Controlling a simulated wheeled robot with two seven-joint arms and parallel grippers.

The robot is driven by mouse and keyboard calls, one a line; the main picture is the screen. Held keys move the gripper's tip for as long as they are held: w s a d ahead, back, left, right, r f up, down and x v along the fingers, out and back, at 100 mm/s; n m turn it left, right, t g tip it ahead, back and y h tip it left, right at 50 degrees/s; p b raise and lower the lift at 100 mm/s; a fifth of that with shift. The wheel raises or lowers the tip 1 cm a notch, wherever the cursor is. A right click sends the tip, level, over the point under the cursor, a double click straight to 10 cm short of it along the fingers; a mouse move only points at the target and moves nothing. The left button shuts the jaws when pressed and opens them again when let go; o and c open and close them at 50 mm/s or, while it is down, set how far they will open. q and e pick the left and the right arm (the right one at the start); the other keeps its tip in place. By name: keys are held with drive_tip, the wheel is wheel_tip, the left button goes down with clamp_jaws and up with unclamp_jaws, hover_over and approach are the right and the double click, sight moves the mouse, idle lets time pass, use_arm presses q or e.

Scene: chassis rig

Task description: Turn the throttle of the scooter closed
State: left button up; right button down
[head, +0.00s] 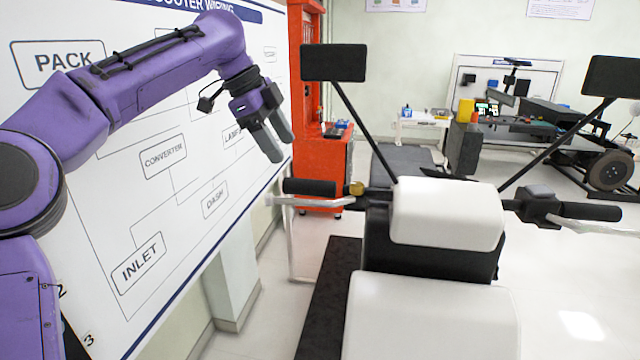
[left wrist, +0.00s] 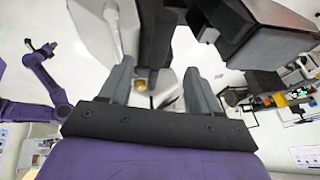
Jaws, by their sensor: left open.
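The scooter (head: 447,213) stands in front of me with its handlebar across the head view. Its left black handgrip (head: 309,187) has a brass-coloured piece at its inner end and a pale lever beside it. Its right black handgrip (head: 590,211) is beyond the white body. I cannot tell from the frames which grip is the throttle. My left gripper (head: 281,148) is open and empty, above and left of the left handgrip. In the left wrist view that dark handgrip (left wrist: 157,35) lies beyond the open fingers, apart from them. My right gripper (left wrist: 40,50) is small there.
A whiteboard (head: 150,150) with a wiring diagram stands close behind my left arm. A red cabinet (head: 322,160) is behind the left handgrip. Mirrors (head: 333,62) rise on thin stalks from the handlebar. A workbench and a wheeled frame stand at the back right.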

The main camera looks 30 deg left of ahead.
sight(302, 180)
use_arm(q)
drive_tip(key=b+x, duration=0.1)
drive_tip(key=x, duration=0.9)
drive_tip(key=shift+w+f, duration=0.15)
drive_tip(key=shift+a, duration=0.1)
drive_tip(key=shift+c, duration=0.4)
drive_tip(key=c, duration=1)
